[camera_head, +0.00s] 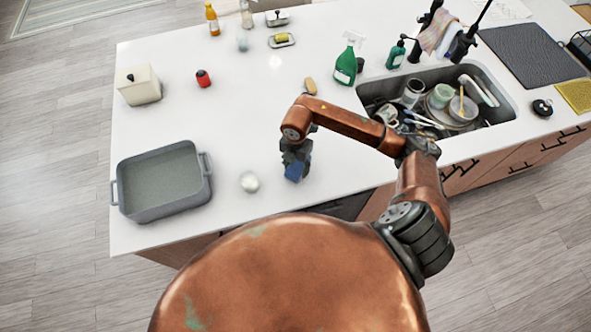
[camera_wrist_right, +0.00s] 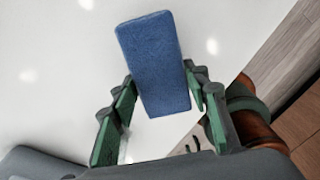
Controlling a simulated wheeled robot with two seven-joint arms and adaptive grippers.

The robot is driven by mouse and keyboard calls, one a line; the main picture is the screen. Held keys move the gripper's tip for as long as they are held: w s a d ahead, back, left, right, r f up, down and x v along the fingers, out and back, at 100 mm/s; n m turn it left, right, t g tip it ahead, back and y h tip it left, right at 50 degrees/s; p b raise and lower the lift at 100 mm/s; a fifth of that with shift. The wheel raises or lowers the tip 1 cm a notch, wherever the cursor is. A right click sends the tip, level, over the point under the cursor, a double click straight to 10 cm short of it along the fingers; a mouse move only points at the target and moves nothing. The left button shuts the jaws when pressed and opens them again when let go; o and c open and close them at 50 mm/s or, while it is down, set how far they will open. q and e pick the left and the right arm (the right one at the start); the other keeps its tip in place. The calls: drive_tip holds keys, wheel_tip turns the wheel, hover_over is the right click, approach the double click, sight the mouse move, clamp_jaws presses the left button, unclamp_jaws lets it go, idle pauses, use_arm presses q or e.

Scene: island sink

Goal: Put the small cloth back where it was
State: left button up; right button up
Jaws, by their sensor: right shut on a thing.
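A small blue cloth (camera_head: 294,172), flat and rectangular with a rough surface, is at my right gripper (camera_head: 297,154) above the front part of the white countertop. In the right wrist view the cloth (camera_wrist_right: 155,60) sticks out past the fingers of my right gripper (camera_wrist_right: 160,100), which is shut on its near end. I cannot tell whether the cloth touches the counter. A pinkish striped cloth (camera_head: 437,32) hangs over the black faucet behind the sink. My left gripper is not in view.
The sink (camera_head: 499,113) at right holds several dishes. A green spray bottle (camera_head: 346,66) and a tan oval thing (camera_head: 310,86) stand behind.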

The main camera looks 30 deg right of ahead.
sight(296, 171)
drive_tip(key=shift+w+d+f, duration=0.1)
drive_tip(key=shift+w+f, duration=0.1)
drive_tip(key=shift+f, duration=0.1)
wheel_tip(296, 171, down, 2)
drive_tip(key=shift+f+p, duration=0.15)
drive_tip(key=shift+p, duration=0.45)
drive_tip(key=shift+f, duration=0.25)
drive_tip(key=shift+f, duration=0.15)
drive_tip(key=shift+f, duration=0.1)
drive_tip(key=o, duration=1.1)
